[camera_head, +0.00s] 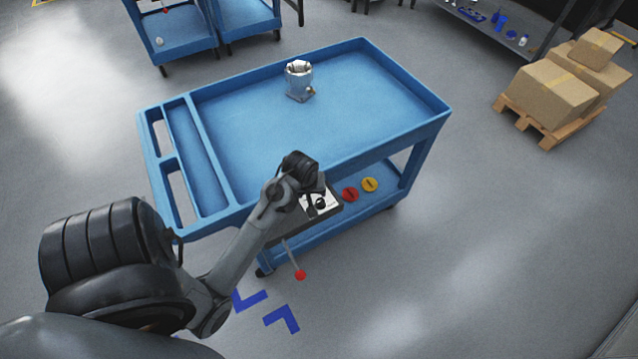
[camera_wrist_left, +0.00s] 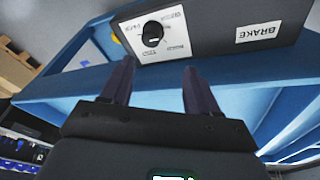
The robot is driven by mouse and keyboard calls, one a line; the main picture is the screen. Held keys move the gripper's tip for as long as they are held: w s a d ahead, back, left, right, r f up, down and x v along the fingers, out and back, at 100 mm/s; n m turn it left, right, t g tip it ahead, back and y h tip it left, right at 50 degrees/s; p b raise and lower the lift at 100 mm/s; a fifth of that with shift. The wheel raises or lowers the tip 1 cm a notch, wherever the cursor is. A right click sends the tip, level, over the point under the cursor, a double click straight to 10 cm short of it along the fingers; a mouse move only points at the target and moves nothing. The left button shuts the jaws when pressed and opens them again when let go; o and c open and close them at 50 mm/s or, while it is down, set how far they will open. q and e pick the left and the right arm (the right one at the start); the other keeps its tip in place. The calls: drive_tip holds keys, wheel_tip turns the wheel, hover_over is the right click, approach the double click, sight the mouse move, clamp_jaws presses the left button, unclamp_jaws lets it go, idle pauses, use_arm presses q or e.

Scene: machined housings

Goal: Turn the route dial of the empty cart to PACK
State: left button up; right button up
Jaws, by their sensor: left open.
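The near blue cart (camera_head: 440,112) carries a shiny metal housing (camera_head: 299,80) on its top tray, so this tray is not empty. On its front side is a dark panel with a black round dial (camera_head: 320,203) on a white label. The wrist view shows the dial (camera_wrist_left: 152,34) close up, with small upside-down words around it; its pointer's exact setting cannot be told. My left gripper (camera_wrist_left: 157,72) is open and empty, its fingers pointing at the panel, apart from the dial. My right gripper is not in view.
A BRAKE label (camera_wrist_left: 258,32) is on the same panel. A red-knobbed lever (camera_head: 300,274) hangs below. Red (camera_head: 350,194) and yellow (camera_head: 369,185) discs are on the lower shelf. Other blue carts (camera_head: 180,45) stand behind; boxes (camera_head: 556,92) on a pallet stand right.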

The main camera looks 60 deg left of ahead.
sight(320, 201)
use_arm(q)
drive_tip(key=a+r+n+h+p, duration=0.2)
drive_tip(key=a+r+n+p, duration=0.15)
drive_tip(key=a+n, duration=0.3)
drive_tip(key=d+f+n+h+p, duration=0.1)
drive_tip(key=f+n, duration=0.1)
drive_tip(key=f, duration=0.1)
drive_tip(key=w+d+f+n+h+p, duration=0.1)
drive_tip(key=d+f+n, duration=0.1)
drive_tip(key=f+n, duration=0.1)
drive_tip(key=w+d+f+n+h+p, duration=0.1)
drive_tip(key=d+f+n+p, duration=0.1)
drive_tip(key=f+n, duration=0.1)
drive_tip(key=shift+w+f+t, duration=0.25)
drive_tip(key=shift+f+t, duration=0.15)
drive_tip(key=shift+f, duration=0.35)
drive_tip(key=shift+x, duration=0.85)
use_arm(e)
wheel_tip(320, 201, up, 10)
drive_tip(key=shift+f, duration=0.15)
use_arm(q)
drive_tip(key=shift+c, duration=0.2)
drive_tip(key=shift+r, duration=0.1)
drive_tip(key=c, duration=1)
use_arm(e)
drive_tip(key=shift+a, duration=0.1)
